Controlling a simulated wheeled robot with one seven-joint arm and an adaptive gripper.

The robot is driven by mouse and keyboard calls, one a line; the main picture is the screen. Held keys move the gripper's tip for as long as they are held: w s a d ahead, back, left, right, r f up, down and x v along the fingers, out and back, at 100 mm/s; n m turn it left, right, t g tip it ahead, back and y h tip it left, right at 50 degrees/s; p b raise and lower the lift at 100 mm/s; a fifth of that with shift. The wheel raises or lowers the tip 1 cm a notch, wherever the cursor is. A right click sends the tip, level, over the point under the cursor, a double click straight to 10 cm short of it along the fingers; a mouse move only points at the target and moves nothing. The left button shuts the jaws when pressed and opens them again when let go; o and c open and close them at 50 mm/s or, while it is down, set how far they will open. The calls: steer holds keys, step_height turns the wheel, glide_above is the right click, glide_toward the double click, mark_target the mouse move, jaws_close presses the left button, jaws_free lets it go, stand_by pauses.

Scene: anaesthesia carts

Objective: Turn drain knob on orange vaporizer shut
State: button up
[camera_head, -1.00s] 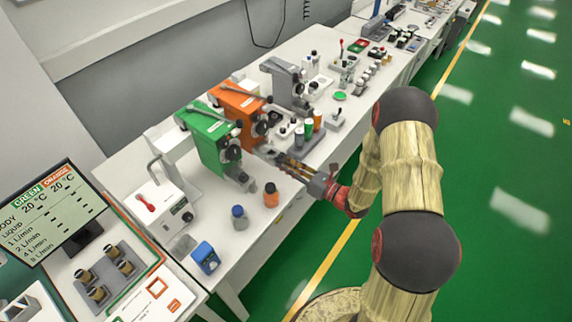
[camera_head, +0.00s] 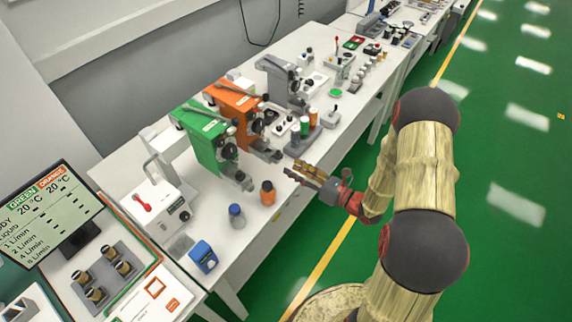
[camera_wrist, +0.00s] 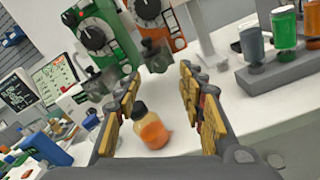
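The orange vaporizer (camera_head: 232,98) stands on the white bench just right of the green vaporizer (camera_head: 205,140) in the head view. In the wrist view, part of the orange vaporizer (camera_wrist: 150,12) with its dial shows at the top, and a small grey-black fitting (camera_wrist: 156,55) sits at its base. I cannot make out the drain knob's setting. My gripper (camera_head: 296,172) is over the bench's front edge, right of and apart from the orange vaporizer's base. In the wrist view my gripper (camera_wrist: 158,92) has its fingers spread with nothing between the tips.
An orange-filled bottle (camera_head: 268,193) and a blue-capped bottle (camera_head: 237,216) stand near the bench's front edge. A rack with green and orange bottles (camera_wrist: 283,30) stands to the right of the orange vaporizer. A blue box (camera_head: 203,257) lies farther left. The floor beside the bench is clear.

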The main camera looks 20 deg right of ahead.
steer(key=v, duration=0.6)
steer(key=shift+s, duration=0.2)
steer(key=shift+d, duration=0.1)
